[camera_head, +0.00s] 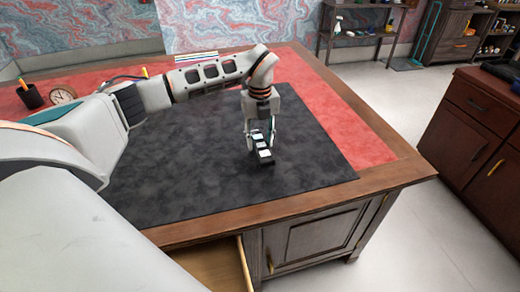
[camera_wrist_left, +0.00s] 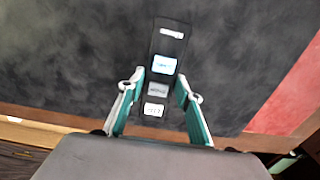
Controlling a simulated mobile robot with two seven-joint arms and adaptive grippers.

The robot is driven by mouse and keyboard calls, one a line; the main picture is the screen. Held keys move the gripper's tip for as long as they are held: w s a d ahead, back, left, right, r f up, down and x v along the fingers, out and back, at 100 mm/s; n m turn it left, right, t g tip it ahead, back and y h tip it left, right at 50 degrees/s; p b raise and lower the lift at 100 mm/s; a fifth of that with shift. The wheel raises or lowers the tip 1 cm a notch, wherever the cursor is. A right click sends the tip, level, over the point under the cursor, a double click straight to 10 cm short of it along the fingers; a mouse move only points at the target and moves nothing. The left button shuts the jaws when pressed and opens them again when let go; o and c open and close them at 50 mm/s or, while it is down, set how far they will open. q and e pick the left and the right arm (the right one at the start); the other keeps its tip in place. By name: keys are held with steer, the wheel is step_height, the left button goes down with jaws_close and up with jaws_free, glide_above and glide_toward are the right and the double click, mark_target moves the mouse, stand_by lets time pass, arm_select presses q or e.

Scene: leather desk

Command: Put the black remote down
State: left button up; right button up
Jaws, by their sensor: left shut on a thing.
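The black remote (camera_head: 264,152) has light-coloured patches on its face. It also shows in the left wrist view (camera_wrist_left: 168,46), lengthwise between the fingers. My left gripper (camera_head: 261,137) is shut on the remote and points down over the dark desk mat (camera_head: 190,170). In the left wrist view my left gripper (camera_wrist_left: 160,98) has a green-lined finger on each side of the remote. The remote is at or just above the mat; I cannot tell whether it touches. My right gripper is not in view.
The mat around the remote is clear. The red leather top (camera_head: 350,130) and wooden edge (camera_head: 400,178) lie to the right. A pen cup (camera_head: 30,97) and a small clock (camera_head: 62,95) stand at the far left. An open drawer (camera_head: 215,262) juts out at the front.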

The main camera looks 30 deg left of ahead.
arm_select(q)
step_height(320, 180, down, 4)
steer(key=shift+r, duration=0.1)
steer(key=shift+f, duration=0.2)
steer(key=o, duration=1.2)
step_height(320, 180, up, 11)
steer(key=shift+f+p, duration=0.1)
steer(key=shift+p, duration=0.3)
steer(key=shift+r, duration=0.75)
